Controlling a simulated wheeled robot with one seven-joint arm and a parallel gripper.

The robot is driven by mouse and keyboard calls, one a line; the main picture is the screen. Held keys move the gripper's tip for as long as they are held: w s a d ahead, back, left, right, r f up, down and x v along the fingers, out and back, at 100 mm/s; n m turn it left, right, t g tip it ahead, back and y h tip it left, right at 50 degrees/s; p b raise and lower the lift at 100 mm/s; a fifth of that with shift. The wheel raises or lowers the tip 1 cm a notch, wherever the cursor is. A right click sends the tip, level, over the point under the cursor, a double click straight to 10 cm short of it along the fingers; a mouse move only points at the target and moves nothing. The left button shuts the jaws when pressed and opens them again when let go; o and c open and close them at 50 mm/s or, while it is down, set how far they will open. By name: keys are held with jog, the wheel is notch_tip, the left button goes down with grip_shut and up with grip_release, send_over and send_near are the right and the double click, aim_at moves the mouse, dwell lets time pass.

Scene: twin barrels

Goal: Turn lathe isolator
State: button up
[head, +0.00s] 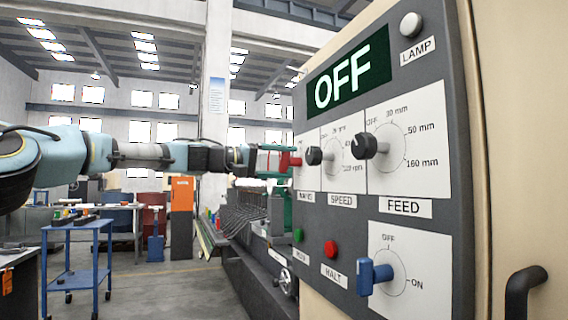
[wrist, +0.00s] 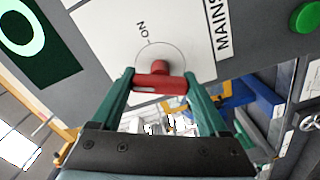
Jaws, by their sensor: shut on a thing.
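The lathe's control panel (head: 425,220) fills the right of the head view, its display (head: 348,81) reading OFF. The isolator is a red handle (wrist: 160,83) on a white dial plate marked ON, labelled MAINS (wrist: 223,22) in the wrist view. My gripper (wrist: 160,86) is shut on the red handle, one green finger at each end. In the head view the red handle (head: 290,160) shows at the panel's left edge, with my gripper (head: 284,160) at it. Part of the dial plate's markings is hidden behind the handle and fingers.
Black SPEED (head: 314,156) and FEED (head: 364,146) knobs stick out to the right of my gripper. Below are a red HALT button (head: 330,249), a green button (head: 298,235) and a blue switch (head: 374,276).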

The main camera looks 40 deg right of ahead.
jog(key=n+p, duration=0.1)
jog(key=n, duration=0.4)
jog(key=shift+f+n, duration=0.1)
jog(key=shift+n, duration=0.2)
dwell(0.4)
jog(key=o, duration=1.2)
jog(key=shift+o, duration=0.2)
jog(key=b+v, duration=0.2)
jog(key=v, duration=0.8)
jog(key=shift+w+a+b, duration=0.15)
jog(key=shift+a+b, duration=0.15)
jog(key=shift+a, duration=0.1)
